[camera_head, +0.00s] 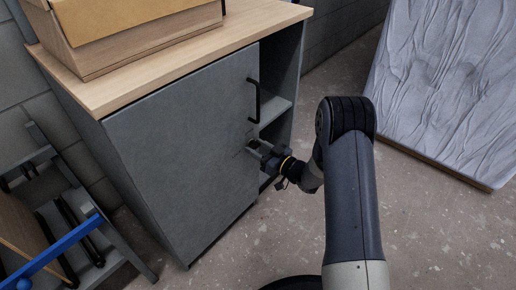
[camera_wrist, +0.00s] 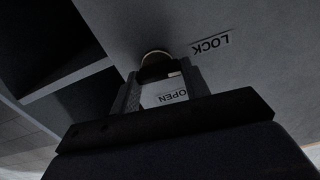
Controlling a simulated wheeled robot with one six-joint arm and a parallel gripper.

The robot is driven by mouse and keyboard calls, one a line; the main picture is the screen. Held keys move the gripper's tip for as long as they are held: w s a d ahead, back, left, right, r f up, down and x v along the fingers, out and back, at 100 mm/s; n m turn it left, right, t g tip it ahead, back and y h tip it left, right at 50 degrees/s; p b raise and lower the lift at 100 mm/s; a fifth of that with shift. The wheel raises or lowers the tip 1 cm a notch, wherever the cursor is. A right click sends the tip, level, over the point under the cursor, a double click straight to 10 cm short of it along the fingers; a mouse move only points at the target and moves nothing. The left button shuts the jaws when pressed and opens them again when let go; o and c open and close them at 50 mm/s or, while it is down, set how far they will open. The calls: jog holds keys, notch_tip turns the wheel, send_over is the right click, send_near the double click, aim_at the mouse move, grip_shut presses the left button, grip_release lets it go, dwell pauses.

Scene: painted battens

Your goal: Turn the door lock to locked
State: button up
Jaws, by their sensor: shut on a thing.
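The grey cabinet door (camera_head: 182,150) faces me in the head view and looks closed or nearly so against its part of the cabinet. My gripper (camera_head: 256,148) reaches the door's right side, below the black handle. In the wrist view my gripper (camera_wrist: 160,78) has its two fingers on either side of the lock knob (camera_wrist: 155,57), shut on it. The knob shows as a round, brassy rim with a dark part between the fingers. An OPEN label (camera_wrist: 170,97) shows between the fingers, and a LOCK label (camera_wrist: 211,44) lies to the right; both read upside down. The knob is hidden in the head view.
The black door handle (camera_head: 254,101) is just above my gripper. Open shelves (camera_head: 275,108) are right of the door. A cardboard box (camera_head: 130,25) stands on the wooden top. A blue-barred rack (camera_head: 60,245) is at left, and a wrapped panel (camera_head: 445,90) leans at right.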

jog(key=shift+f+n+b, duration=0.1)
jog(key=shift+n+b, duration=0.5)
jog(key=shift+b, duration=0.1)
jog(key=o, duration=1)
jog(key=p+v, duration=0.3)
jog(key=v, duration=0.8)
jog(key=shift+a, duration=0.1)
jog(key=shift+a, duration=0.1)
